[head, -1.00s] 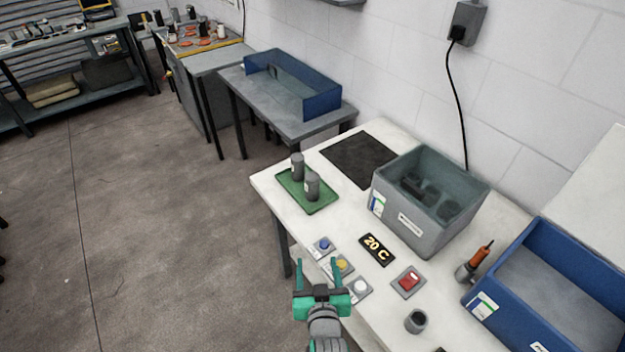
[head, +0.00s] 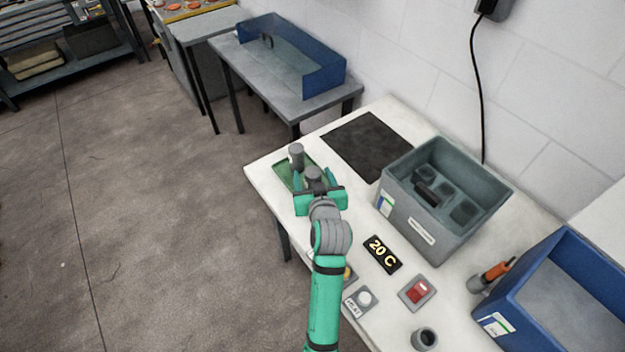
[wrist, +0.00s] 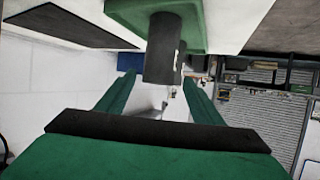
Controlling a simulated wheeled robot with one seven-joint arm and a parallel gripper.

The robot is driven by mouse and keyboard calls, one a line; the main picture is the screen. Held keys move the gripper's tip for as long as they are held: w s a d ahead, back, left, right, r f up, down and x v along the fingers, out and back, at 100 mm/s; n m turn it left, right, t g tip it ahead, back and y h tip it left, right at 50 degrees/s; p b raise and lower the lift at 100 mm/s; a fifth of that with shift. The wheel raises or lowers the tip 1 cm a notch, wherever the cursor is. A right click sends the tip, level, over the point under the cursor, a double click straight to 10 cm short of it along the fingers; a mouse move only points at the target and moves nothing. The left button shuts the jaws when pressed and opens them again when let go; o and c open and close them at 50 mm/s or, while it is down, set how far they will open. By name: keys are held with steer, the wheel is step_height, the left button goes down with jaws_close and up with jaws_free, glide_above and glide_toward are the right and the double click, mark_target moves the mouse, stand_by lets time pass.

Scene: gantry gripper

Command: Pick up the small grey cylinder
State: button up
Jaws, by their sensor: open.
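Two dark grey cylinders stand upright on a green tray (head: 282,173) at the table's far left corner. The farther cylinder (head: 296,153) is clear of my gripper. The nearer cylinder (head: 314,173) is partly hidden behind my gripper (head: 312,178). My gripper is open, its fingers pointing at the nearer cylinder, one on each side. In the wrist view, which appears upside down, one cylinder (wrist: 162,52) shows between the fingertips (wrist: 160,84), with a gap on both sides. A short, hollow-topped grey cylinder (head: 424,339) stands at the table's front.
A grey bin (head: 410,222) with dark contents stands right of the tray, beside a black mat (head: 367,146). A "20 C" display (head: 382,254), a red switch (head: 417,293), an orange-handled tool (head: 491,274) and a blue bin (head: 505,338) lie nearer and right.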

mark_target(311, 167)
steer(key=shift+x, duration=3.15)
steer(key=shift+d+f, duration=0.1)
steer(key=shift+d, duration=0.05)
steer(key=c, duration=1.5)
